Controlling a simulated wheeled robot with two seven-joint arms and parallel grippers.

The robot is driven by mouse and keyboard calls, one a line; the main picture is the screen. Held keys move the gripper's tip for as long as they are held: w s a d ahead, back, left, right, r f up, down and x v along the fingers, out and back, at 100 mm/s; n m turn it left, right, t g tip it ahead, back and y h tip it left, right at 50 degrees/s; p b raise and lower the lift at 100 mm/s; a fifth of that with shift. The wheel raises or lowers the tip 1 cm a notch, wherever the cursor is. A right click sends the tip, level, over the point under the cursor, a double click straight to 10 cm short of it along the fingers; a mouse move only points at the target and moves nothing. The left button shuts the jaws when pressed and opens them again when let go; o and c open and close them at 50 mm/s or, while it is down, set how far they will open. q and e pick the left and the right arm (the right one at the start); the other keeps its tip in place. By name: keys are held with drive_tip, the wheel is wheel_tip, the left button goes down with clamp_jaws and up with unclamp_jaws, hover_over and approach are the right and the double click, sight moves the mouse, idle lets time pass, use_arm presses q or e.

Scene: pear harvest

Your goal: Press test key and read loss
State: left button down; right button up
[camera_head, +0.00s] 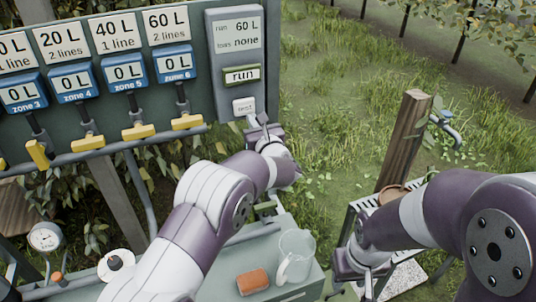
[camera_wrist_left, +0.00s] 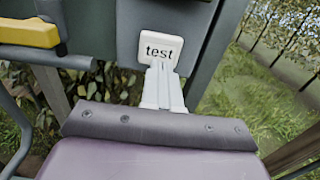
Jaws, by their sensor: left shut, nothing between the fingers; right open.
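The white test key (camera_head: 244,106) is on the grey control box (camera_head: 218,106), below the run key (camera_head: 242,75). The display (camera_head: 237,34) above reads "run 60 L" and "loss none". My left gripper (camera_head: 253,122) is shut and empty, its tips at the lower edge of the test key. In the left wrist view the shut left fingers (camera_wrist_left: 163,72) reach up to the test key (camera_wrist_left: 159,50) and overlap its bottom edge; I cannot tell if they touch or press it. My right gripper (camera_head: 354,290) is open, low at the right, partly hidden by its arm.
Blue zone meters (camera_head: 124,76) reading 0 L hang above yellow valve handles (camera_head: 138,131) left of the box. A clear jug (camera_head: 296,257) and an orange sponge (camera_head: 252,281) sit on the bench (camera_head: 272,232). A wooden post (camera_head: 405,140) with a tap stands at right.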

use_arm(q)
drive_tip(key=b+v, duration=0.3)
drive_tip(key=v, duration=0.5)
drive_tip(key=s+d+f+m+g+h, duration=0.25)
drive_tip(key=f+m+h, duration=0.2)
drive_tip(key=m, duration=0.55)
drive_tip(key=s+d+f+m+g+h, duration=0.15)
drive_tip(key=d+f+m+h, duration=0.35)
drive_tip(key=m, duration=0.6)
drive_tip(key=s+a+f+m+g, duration=0.4)
drive_tip(key=s+f+m+g, duration=0.1)
drive_tip(key=m, duration=0.3)
drive_tip(key=s+a+m+g+y, duration=0.4)
drive_tip(key=s+a+m+g, duration=0.3)
drive_tip(key=s+a, duration=1.4)
drive_tip(key=a+m, duration=0.3)
drive_tip(key=shift+s+a+f+m, duration=0.25)
drive_tip(key=shift+f+m, duration=0.1)
drive_tip(key=shift+m, duration=0.05)
use_arm(e)
drive_tip(key=f, duration=0.1)
drive_tip(key=w+f, duration=0.1)
drive_tip(key=f, duration=0.1)
drive_tip(key=shift+a+f, duration=0.15)
drive_tip(key=shift+f, duration=0.05)
